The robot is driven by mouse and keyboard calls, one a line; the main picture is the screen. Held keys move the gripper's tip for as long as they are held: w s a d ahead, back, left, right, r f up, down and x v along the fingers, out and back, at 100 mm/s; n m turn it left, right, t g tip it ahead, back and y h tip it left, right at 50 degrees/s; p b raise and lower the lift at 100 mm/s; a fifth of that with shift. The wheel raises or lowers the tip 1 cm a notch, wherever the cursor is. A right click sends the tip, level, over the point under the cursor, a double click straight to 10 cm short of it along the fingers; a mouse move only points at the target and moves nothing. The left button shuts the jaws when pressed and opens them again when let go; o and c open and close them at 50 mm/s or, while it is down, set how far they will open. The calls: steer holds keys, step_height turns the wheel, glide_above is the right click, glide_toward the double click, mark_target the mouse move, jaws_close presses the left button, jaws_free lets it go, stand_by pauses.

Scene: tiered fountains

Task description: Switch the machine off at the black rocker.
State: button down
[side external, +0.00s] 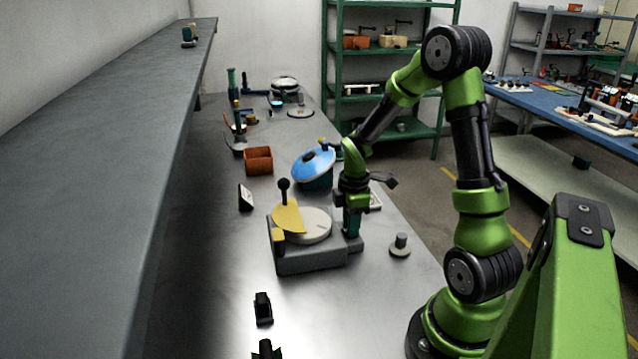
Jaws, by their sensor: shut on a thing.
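A machine with a grey base (312,262) stands on the metal bench, with a pale round plate (314,226), a yellow guard (287,217) and a black ball-topped lever (283,186). My gripper (352,213) points down at the machine's right rear corner. It is shut on a dark teal upright piece (352,224), which stands over a small grey foot at that corner. The fingers are small and partly merge with this piece. I cannot make out a black rocker on the machine; it may be hidden or too small to tell.
An orange bin (258,161) and a small dark wedge (245,198) are to the left. A grey knobbed disc (400,246) lies right. A black block (263,308) stands in front.

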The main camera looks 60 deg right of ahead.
steer(key=c, duration=1)
jaws_free()
steer(key=shift+o, duration=0.2)
steer(key=shift+r, duration=0.1)
step_height(320, 180, up, 17)
